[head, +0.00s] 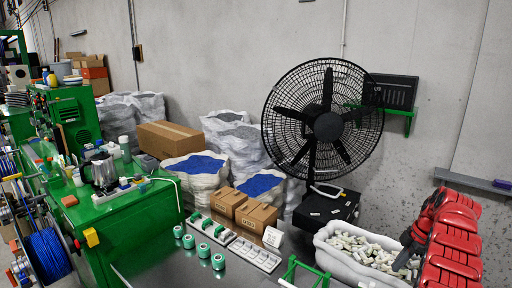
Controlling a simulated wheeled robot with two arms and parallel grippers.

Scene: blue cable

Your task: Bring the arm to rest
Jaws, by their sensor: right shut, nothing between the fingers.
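My left gripper is not in view. A coil of blue cable (47,254) is at the lower left, far from my right gripper.
A large black fan (327,118) stands behind the dark table (155,262). Green-white rolls (204,251), white racks (254,253), cardboard boxes (256,216) and a green frame (304,272) stand in front. Red bins (455,240) are close at the right.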

